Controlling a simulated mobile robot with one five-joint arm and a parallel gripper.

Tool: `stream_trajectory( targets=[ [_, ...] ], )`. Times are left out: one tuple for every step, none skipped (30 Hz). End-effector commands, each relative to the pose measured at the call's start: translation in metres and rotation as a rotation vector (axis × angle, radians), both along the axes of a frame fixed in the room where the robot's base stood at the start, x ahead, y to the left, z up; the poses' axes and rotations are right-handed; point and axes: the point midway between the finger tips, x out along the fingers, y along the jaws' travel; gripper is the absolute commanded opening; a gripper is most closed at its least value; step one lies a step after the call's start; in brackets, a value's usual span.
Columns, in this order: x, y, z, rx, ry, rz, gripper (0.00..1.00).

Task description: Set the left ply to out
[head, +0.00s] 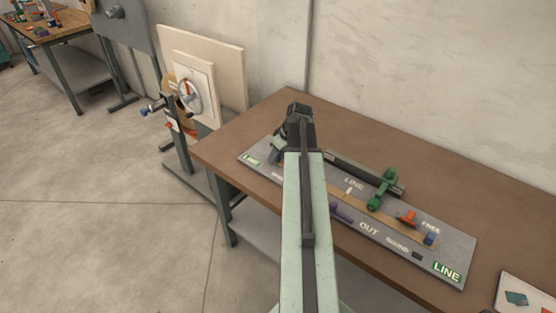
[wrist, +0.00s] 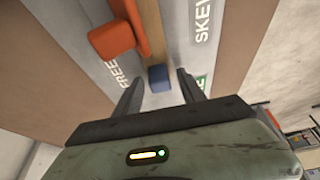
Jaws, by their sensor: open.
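A grey panel (head: 455,252) lies on the brown table, with LINE, FREE and OUT lettering. It carries a green handle piece (head: 383,189), an orange piece (head: 408,217) by FREE, and a purple piece (head: 341,212) left of OUT. Which part is the left ply I cannot tell; my arm covers much of the panel's left half. My gripper (wrist: 160,75) is open over the panel's left end. In the wrist view, a small blue block (wrist: 159,79) shows between the fingertips. An orange lever (wrist: 117,39) lies beyond them, between FREE and SKEW lettering. I see nothing held.
A brown strip (wrist: 150,25) runs along the panel. A blue block (head: 429,239) sits near its right end. A white card (head: 531,295) with coloured patches lies at the table's right. A stand with a handwheel (head: 190,95) is left of the table. The table's back is clear.

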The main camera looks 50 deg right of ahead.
Motion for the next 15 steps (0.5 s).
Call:
stream_trajectory(
  targets=[
    [0.0007,0.0001,-0.0014,0.000,0.000,0.000,0.47],
    [0.0007,0.0003,-0.0007,0.000,0.000,0.000,0.47],
    [0.0007,0.0004,0.0002,0.000,0.000,0.000,0.47],
    [0.0006,0.0004,0.0005,0.000,0.000,0.000,0.47],
    [0.0006,0.0005,0.0005,0.000,0.000,0.000,0.47],
    [0.0007,0.0005,0.0006,0.000,0.000,0.001,0.47],
    [0.0007,0.0006,0.0006,0.000,0.000,0.001,0.39],
    [0.0007,0.0006,0.0006,0.000,0.000,0.001,0.31],
    [0.0008,0.0007,0.0007,0.000,0.000,0.001,0.19],
    [0.0008,0.0007,0.0007,0.001,0.000,0.001,0.11],
    [0.0008,0.0007,0.0007,0.001,0.000,0.001,0.03],
    [0.0008,0.0007,0.0007,0.001,0.000,0.001,0.00],
    [0.0007,0.0008,0.0007,0.001,0.000,0.001,0.00],
    [0.0007,0.0008,0.0007,0.001,0.000,0.001,0.00],
    [0.0009,0.0008,0.0006,0.001,0.000,0.001,0.00]
  ],
)
